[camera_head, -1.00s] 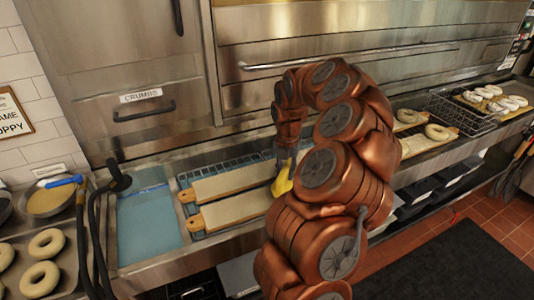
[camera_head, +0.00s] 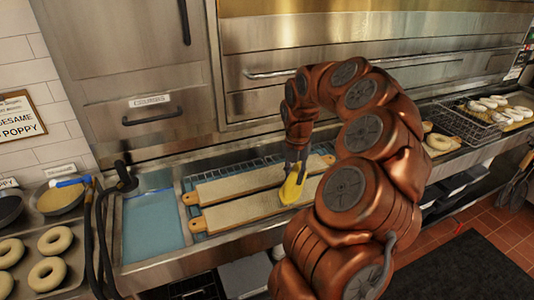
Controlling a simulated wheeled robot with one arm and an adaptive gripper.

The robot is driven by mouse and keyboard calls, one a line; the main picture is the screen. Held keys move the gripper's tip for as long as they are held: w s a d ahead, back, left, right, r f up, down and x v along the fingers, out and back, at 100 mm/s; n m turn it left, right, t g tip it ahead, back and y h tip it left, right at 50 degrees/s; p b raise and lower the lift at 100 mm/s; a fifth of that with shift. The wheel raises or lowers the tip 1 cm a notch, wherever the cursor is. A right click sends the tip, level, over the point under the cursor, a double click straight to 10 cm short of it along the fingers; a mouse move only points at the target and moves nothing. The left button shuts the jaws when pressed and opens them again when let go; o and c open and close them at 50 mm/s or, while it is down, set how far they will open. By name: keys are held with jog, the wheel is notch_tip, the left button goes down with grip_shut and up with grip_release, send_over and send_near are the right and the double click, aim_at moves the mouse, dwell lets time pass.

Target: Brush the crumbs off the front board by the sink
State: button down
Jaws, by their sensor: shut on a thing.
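Two long pale boards with wooden end handles lie side by side on a rack right of the sink (camera_head: 150,228). The front board (camera_head: 240,213) is nearer to me and the back board (camera_head: 235,184) lies behind it. My gripper (camera_head: 296,170) points down and is shut on a yellow brush (camera_head: 291,190). The brush is at the right part of the front board; I cannot tell whether it touches. Crumbs are too small to make out. My arm hides the right end of the front board.
A black hose (camera_head: 102,235) stands left of the sink. Further left are a tray of bagels (camera_head: 47,272) and a bowl (camera_head: 60,198) with a blue-handled tool. A wire basket (camera_head: 465,122) and more bagels (camera_head: 439,142) are at the right. A drawer labelled CRUMBS (camera_head: 150,108) is behind the sink.

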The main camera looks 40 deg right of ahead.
jog(key=shift+r+p, duration=0.75)
jog(key=shift+r, duration=1.05)
